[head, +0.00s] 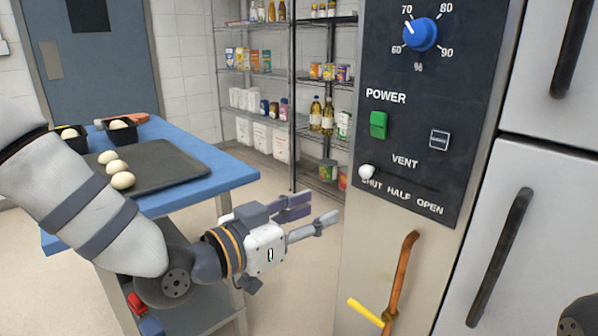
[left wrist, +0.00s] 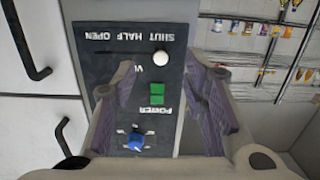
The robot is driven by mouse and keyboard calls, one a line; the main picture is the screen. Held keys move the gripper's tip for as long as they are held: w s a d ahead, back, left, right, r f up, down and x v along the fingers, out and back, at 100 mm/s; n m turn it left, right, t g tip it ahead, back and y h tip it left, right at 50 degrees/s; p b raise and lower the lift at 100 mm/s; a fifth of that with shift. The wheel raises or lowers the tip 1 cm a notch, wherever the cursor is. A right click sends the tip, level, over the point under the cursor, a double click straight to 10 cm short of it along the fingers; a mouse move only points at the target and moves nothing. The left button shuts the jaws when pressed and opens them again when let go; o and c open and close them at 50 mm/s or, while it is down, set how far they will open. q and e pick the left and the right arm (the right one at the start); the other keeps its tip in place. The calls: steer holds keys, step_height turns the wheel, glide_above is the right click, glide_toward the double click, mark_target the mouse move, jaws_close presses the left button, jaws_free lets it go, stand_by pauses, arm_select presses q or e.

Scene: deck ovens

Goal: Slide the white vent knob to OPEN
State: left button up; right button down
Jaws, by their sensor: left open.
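The white vent knob (head: 366,172) sits at the left end of its slot, above the SHUT label on the dark control panel (head: 405,120). HALF and OPEN are printed further right along the slot. My left gripper (head: 322,204) is open and empty, left of the panel and a little below the knob, apart from it. In the left wrist view, where the panel appears upside down, the knob (left wrist: 160,59) shows between and just beyond the open fingers of the left gripper (left wrist: 162,75). My right gripper does not show.
The panel also has a blue dial (head: 420,34) and green power switch (head: 378,125). An orange handle (head: 403,270) with a yellow end is below. White doors with black handles (head: 500,258) stand right. A blue table (head: 222,165) with a dark tray (head: 160,168) is left; shelves stand behind.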

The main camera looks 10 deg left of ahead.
mark_target(364, 172)
arm_select(q)
steer(key=shift+m+t, duration=0.3)
steer(key=r+x, duration=0.1)
steer(key=x, duration=0.3)
steer(key=r+x, duration=0.1)
steer(key=x, duration=0.3)
steer(key=r+b+x, duration=0.1)
steer(key=x, duration=0.3)
steer(key=shift+w+d, duration=0.1)
steer(key=shift+w, duration=0.1)
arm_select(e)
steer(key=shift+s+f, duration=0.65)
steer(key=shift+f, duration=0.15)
arm_select(q)
jaws_close()
